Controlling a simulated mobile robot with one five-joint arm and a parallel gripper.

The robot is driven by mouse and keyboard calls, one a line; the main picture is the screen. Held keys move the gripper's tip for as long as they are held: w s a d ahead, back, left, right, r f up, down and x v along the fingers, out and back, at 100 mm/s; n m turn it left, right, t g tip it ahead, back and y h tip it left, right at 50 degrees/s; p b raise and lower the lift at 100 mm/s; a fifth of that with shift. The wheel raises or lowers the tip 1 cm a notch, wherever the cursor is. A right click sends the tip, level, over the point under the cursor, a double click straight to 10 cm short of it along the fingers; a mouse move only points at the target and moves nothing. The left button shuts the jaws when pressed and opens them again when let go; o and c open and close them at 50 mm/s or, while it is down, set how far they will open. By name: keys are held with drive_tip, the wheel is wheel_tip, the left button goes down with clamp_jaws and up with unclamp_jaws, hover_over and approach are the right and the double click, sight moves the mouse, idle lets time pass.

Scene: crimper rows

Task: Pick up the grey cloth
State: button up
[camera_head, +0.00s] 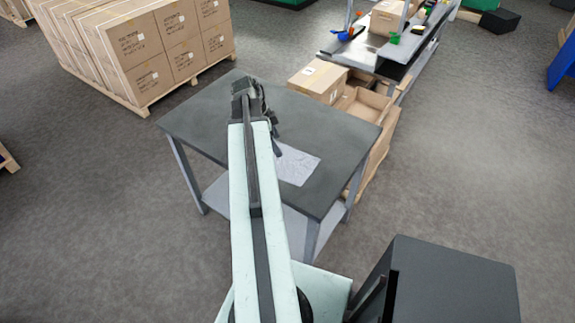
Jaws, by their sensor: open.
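The grey cloth (297,164) lies flat on the dark top of a table (205,120), right of my arm. It looks pale grey and slightly creased, and my arm may cover its left edge. My gripper (272,128) is over the table, up and left of the cloth in the picture. It is open and apart from the cloth. The fingertips are small and partly hidden by the arm, so their height above the table is hard to tell.
Stacked cartons (140,42) on a pallet stand at the back left. Cardboard boxes (318,80) stand close behind the table's right side. A workbench (375,52) with small coloured items is farther back. A dark box-shaped unit (450,285) is at front right. Floor to the left is clear.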

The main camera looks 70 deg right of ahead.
sight(288, 164)
drive_tip(key=b+x, duration=0.9)
drive_tip(key=x, duration=0.1)
drive_tip(key=shift+w, duration=0.15)
clamp_jaws()
drive_tip(key=shift+r, duration=0.15)
wheel_tip(288, 164, up, 12)
drive_tip(key=p, duration=1.2)
